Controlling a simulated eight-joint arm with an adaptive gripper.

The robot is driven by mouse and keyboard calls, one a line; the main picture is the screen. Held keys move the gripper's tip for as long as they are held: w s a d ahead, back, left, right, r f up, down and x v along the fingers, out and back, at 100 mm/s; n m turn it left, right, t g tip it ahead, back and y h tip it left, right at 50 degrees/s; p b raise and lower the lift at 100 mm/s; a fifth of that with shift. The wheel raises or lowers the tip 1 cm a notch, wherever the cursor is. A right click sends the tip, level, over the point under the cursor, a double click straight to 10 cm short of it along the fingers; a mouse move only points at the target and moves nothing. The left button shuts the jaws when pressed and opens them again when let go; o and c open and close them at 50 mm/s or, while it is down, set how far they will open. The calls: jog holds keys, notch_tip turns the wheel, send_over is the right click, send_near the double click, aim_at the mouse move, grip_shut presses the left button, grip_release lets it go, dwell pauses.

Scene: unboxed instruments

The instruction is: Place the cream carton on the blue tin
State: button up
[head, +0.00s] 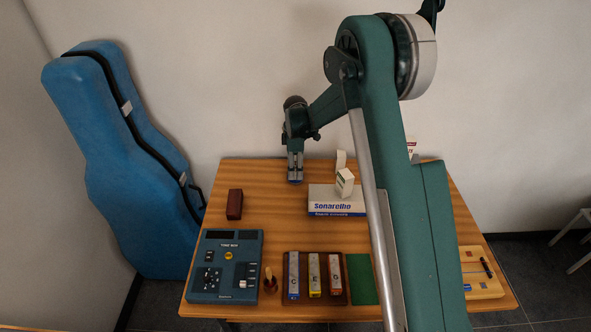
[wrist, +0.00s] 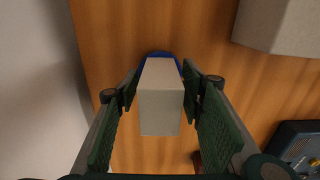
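In the wrist view the cream carton (wrist: 160,110) stands upright between the two fingers of my gripper (wrist: 161,75). Narrow gaps seem to show between the carton and the finger pads, so the gripper looks open around it. The blue tin (wrist: 159,54) shows as a rounded blue rim at the carton's far end; the carton hides most of it. The carton appears to be on the tin, but their contact is hidden. In the head view my gripper (head: 295,172) points down at the table's back left, with the tin's blue edge (head: 295,181) under its fingertips.
Right of the gripper lies a white Sonarelho box (head: 322,199) with a small white carton (head: 344,182) on it. A dark red block (head: 235,204) lies front-left. A blue tone box (head: 226,266) and a chime tray (head: 335,285) stand nearer the front edge.

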notch_tip(320, 180, up, 12)
jog(key=shift+r+p, duration=0.1)
jog(key=shift+p, duration=0.25)
dwell(0.9)
jog(key=shift+s+d+r, duration=0.25)
jog(key=shift+d+r, duration=0.05)
jog(key=shift+r, duration=0.15)
jog(key=s+d+r+m+t, duration=0.2)
jog(key=s+d+r+m, duration=0.3)
jog(key=s+r, duration=0.5)
jog(key=s+d+r+m+t, duration=0.1)
jog(key=s+d+r+m, duration=0.2)
jog(key=s+d+r, duration=0.65)
jog(key=s+d+m+t, duration=0.1)
jog(key=s+d+m, duration=0.1)
jog(key=s, duration=0.7)
jog(key=s+d+f+m+t, duration=0.1)
jog(key=s+m, duration=0.3)
jog(key=s, duration=0.6)
jog(key=s+d+f+m+t, duration=0.1)
jog(key=s+d+m, duration=0.3)
jog(key=s, duration=0.6)
jog(key=shift+t, duration=0.6)
